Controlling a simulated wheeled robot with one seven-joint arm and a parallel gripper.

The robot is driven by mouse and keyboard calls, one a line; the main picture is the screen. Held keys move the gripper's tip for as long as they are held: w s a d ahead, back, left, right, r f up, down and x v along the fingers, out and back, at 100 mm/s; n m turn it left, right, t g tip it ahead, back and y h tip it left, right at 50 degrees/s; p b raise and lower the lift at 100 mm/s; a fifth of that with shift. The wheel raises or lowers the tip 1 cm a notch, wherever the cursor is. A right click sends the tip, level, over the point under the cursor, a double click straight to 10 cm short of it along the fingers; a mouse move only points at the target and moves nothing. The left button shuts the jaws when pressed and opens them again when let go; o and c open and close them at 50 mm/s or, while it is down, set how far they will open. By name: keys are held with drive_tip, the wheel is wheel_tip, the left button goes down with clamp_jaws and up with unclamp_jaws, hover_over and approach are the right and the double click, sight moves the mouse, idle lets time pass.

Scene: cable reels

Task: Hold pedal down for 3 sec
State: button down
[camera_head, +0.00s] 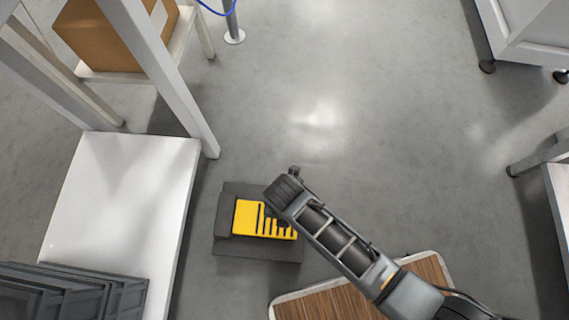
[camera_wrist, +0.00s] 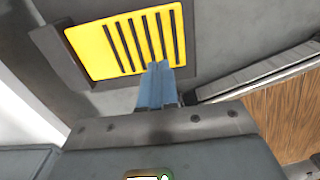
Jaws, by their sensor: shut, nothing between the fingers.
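The pedal (camera_head: 247,217) is a yellow slotted plate in a dark grey housing on the floor, just left of the wooden-topped platform. In the head view my arm's end hides its right part. In the wrist view the yellow pedal (camera_wrist: 125,42) fills the top middle, with dark slots running along it. My gripper (camera_wrist: 160,68) is shut and empty, its blue fingers together. The fingertips overlap the pedal's lower edge in the wrist view. I cannot tell whether they touch it or whether the pedal is pressed down.
A white shelf (camera_head: 120,185) stands left of the pedal, with grey crates (camera_head: 70,290) at its front. A cardboard box (camera_head: 105,35) sits on a rack at upper left. The wooden-topped platform (camera_head: 335,303) is at the lower middle. The grey floor beyond the pedal is clear.

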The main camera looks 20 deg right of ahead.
wheel_tip(320, 180, down, 9)
drive_tip(key=b, duration=0.4)
drive_tip(key=shift+f, duration=0.1)
